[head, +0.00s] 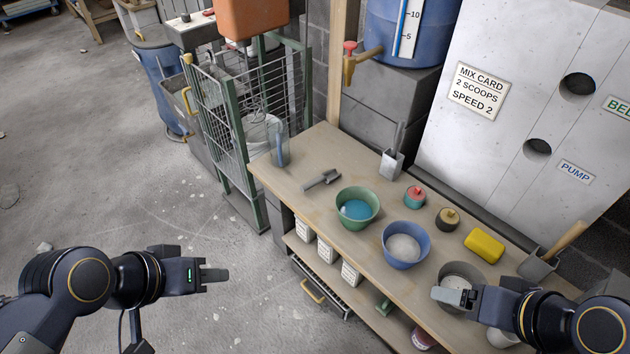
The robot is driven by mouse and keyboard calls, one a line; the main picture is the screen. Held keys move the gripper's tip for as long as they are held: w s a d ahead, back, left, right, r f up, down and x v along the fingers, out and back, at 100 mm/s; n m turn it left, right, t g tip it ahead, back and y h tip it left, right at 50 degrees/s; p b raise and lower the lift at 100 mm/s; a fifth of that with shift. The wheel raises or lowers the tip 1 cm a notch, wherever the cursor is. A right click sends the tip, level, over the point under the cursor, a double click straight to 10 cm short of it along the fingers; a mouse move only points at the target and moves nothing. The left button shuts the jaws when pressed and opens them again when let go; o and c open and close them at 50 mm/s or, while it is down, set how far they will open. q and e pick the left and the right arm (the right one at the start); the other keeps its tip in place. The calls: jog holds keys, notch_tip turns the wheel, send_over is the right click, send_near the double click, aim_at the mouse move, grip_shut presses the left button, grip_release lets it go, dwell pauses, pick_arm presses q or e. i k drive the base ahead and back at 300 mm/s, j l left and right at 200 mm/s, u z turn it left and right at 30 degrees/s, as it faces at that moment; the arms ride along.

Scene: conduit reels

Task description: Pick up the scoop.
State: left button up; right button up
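A small grey tool that looks like a scoop (321,180) lies on the wooden workbench (300,153), left of the green bowl (357,209). A grey metal holder or scoop with an upright handle (392,163) stands near the wall. Another grey scoop-like tool with a wooden handle (540,264) is at the bench's right end. My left gripper (216,275) is over the floor, left of the bench, apart from all tools. My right gripper (448,296) is at the grey-white bowl (462,272) near the front edge; its fingertips overlap the bowl in view. I cannot tell either gripper's opening.
The green bowl holds blue liquid, and a blue bowl (406,243) holds pale powder. Red and dark lidded pots and a yellow block (484,246) stand behind. A wire cage (223,120) borders the bench's left end. White boxes (326,250) sit on the lower shelf.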

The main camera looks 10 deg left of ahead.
aim_at(328, 176)
jog(key=u, duration=0.15)
jog(key=z, duration=3.25)
jog(key=u, duration=3.25)
jog(key=i+j+z, duration=0.15)
jog(key=i+j, duration=0.2)
jog(key=i+j+z, duration=0.1)
jog(key=i+j, duration=0.25)
jog(key=j, duration=0.25)
jog(key=i+j+z, duration=0.15)
jog(key=i+j, duration=0.2)
jog(key=j, duration=0.15)
